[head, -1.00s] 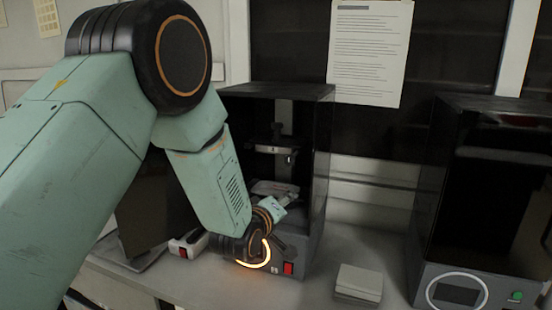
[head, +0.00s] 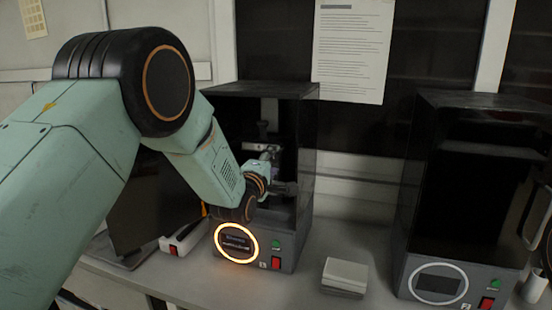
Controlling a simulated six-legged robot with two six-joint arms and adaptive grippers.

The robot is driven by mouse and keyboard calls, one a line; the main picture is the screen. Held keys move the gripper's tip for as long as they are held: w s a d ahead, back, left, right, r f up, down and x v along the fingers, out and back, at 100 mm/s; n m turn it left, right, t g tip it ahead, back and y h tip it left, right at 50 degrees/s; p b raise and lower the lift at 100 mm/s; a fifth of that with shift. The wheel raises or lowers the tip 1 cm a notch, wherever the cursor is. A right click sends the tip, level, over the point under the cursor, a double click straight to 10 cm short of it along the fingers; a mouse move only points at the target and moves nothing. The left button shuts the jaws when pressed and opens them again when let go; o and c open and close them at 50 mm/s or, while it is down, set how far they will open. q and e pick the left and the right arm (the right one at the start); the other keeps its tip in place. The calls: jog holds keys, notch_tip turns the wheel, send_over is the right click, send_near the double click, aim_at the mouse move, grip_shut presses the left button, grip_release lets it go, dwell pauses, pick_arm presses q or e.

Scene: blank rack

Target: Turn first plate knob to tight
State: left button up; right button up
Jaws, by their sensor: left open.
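A black box-shaped machine (head: 304,150) with an open front stands on the bench in the middle of the head view. Its grey base carries a glowing orange ring around a small screen (head: 236,243), a green button and a red switch. Inside are a dark vertical column and a light metallic part (head: 262,148). My left gripper (head: 284,188) is open at the machine's front opening, above the ringed screen. My wrist covers part of the interior. I cannot make out the first plate knob or whether the gripper touches it. My right gripper is not clearly in view.
A second similar machine (head: 464,180) stands at the right, its ring (head: 440,284) unlit. A small pale box (head: 345,276) lies between the machines. A white device with a red switch (head: 182,240) sits left of the first machine. A printed sheet (head: 352,50) hangs behind.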

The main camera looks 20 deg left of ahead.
aim_at(274, 159)
pick_arm(q)
jog(key=shift+w+a, duration=0.2)
jog(key=shift+w, duration=0.55)
jog(key=shift+w+a, duration=0.15)
jog(key=shift+w, duration=0.55)
jog(key=shift+w+d, duration=0.2)
jog(key=shift+d, duration=0.15)
jog(key=shift+s+a, duration=0.1)
jog(key=shift+a, duration=0.2)
jog(key=c, duration=0.4)
jog(key=shift+d, duration=0.15)
grip_shut()
